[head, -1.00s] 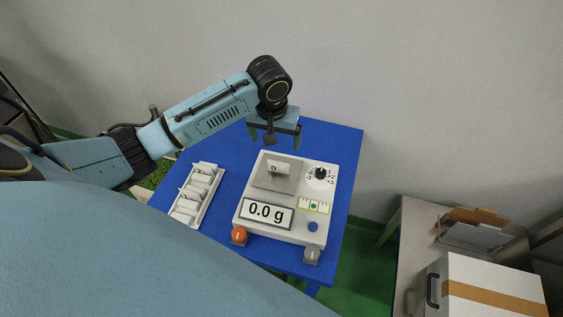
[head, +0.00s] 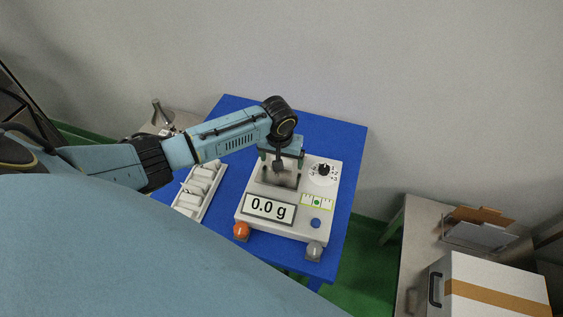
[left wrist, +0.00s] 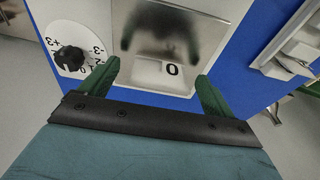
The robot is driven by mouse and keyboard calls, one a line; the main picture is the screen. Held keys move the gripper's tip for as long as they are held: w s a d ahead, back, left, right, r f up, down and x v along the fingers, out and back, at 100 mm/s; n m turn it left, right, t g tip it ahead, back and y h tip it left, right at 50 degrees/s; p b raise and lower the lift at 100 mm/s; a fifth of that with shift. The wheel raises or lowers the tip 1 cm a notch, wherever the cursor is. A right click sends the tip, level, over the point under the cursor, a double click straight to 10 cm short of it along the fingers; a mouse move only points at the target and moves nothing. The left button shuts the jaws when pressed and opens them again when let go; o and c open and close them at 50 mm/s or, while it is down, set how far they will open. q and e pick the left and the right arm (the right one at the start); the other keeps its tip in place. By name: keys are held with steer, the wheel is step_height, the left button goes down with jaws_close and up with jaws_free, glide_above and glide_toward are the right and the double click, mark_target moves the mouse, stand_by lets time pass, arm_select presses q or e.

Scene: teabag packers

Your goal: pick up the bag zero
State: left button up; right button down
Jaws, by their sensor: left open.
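Bag zero, a small white teabag marked "0" (left wrist: 172,71), lies on the metal weighing plate (left wrist: 180,30) of the scale in the left wrist view. In the head view it is mostly hidden behind my left gripper (head: 281,167). My left gripper (left wrist: 158,69) is open and empty, pointing down just above the plate. Its two green fingers stand on either side of the bag, apart from it. The white scale (head: 265,231) reads 0.0 g. My right gripper is not in view.
A white tray (head: 194,213) with several white bags in compartments lies left of the scale on the blue table (head: 345,150). The scale has a black dial (head: 323,169) and an orange knob (head: 241,230). A taped box (head: 490,290) stands on a side table at right.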

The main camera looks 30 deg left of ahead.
arm_select(q)
steer(key=shift+c, duration=0.4)
steer(key=c, duration=1)
steer(key=shift+c, duration=0.3)
step_height(320, 180, up, 10)
steer(key=shift+p, duration=0.35)
steer(key=s+d+r+m+b, duration=0.3)
steer(key=s+d+b, duration=0.2)
steer(key=d+b, duration=0.4)
steer(key=shift+r+h+b, duration=0.3)
steer(key=shift+r+b, duration=0.1)
steer(key=shift+b, duration=0.1)
